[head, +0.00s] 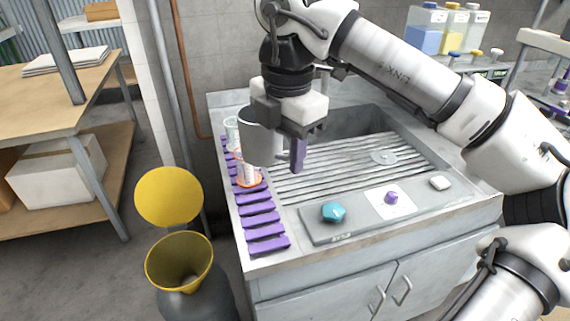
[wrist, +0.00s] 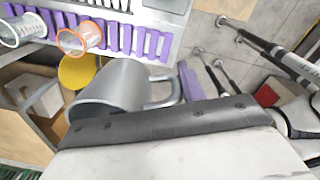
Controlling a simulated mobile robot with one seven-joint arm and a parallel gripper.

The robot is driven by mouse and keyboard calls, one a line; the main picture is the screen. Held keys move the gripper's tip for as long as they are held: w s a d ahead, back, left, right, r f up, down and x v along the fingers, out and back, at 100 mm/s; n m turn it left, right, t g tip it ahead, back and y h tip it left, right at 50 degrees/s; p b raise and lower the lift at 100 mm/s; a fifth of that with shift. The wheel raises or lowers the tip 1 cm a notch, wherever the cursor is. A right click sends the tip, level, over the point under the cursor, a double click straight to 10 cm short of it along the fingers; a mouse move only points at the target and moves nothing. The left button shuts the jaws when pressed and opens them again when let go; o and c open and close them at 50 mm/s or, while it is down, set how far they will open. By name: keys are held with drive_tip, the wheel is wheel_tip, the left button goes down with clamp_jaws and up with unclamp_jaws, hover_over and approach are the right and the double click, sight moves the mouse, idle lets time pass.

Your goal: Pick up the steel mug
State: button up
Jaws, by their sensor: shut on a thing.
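The steel mug (head: 262,143) is a plain grey cylinder, held up in the air above the left side of the bench in the head view. My gripper (head: 297,150) is shut on it, with a purple finger hanging down just right of the mug. In the wrist view the mug (wrist: 112,86) lies across the middle, its handle (wrist: 165,88) pointing right toward the purple finger (wrist: 190,82). The exact contact between the fingers and the mug is hidden.
A purple slatted strip (head: 258,218) runs along the bench's left edge, with an orange-rimmed clear cup (head: 248,177) on it. A ribbed drain area (head: 340,165) lies to the right. A teal knob (head: 334,211) sits at the front. A yellow-lidded bin (head: 180,261) stands at left.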

drive_tip(key=shift+r, duration=1.2)
drive_tip(key=shift+w+r, duration=0.1)
idle(2.4)
